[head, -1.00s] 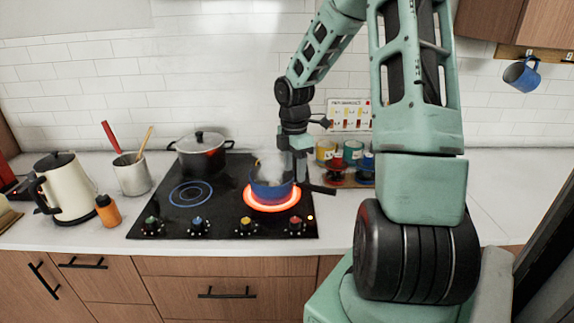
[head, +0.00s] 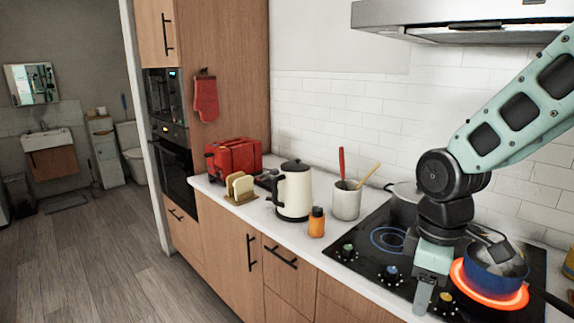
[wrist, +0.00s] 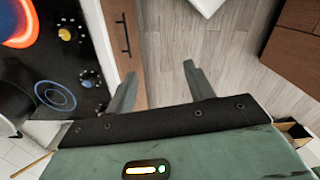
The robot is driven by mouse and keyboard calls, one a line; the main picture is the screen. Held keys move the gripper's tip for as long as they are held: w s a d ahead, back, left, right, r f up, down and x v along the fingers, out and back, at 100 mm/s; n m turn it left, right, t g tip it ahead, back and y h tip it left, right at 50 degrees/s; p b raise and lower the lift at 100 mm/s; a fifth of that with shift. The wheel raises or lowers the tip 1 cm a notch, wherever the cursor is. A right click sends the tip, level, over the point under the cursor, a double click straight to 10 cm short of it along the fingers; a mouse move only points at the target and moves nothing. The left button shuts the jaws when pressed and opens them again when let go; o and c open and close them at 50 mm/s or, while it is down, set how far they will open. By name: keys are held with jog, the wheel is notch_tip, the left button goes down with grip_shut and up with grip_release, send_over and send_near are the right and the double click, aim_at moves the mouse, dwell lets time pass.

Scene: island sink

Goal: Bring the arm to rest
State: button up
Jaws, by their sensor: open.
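My arm comes in from the right in the head view and hangs down over the front of the cooktop (head: 375,270). My gripper (head: 424,300) points down beside the blue pot, to its left. In the wrist view my gripper (wrist: 160,70) has its two fingers spread wide with nothing between them. The blue pot (head: 493,274) stands on the glowing red burner (head: 462,279). The same glowing burner (wrist: 18,25) shows at the top left of the wrist view.
Left of the cooktop are a white utensil crock (head: 346,202), an orange bottle (head: 317,224), a cream kettle (head: 293,192), a toast rack (head: 240,187) and a red toaster (head: 236,155). A steel range hood (head: 450,22) hangs above. The wooden floor (head: 100,270) at left is clear.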

jog(key=s+a+m+b, duration=0.2)
jog(key=s+a, duration=1)
jog(key=s, duration=0.2)
jog(key=shift+s+f+m+y, duration=0.3)
jog(key=shift+s, duration=0.05)
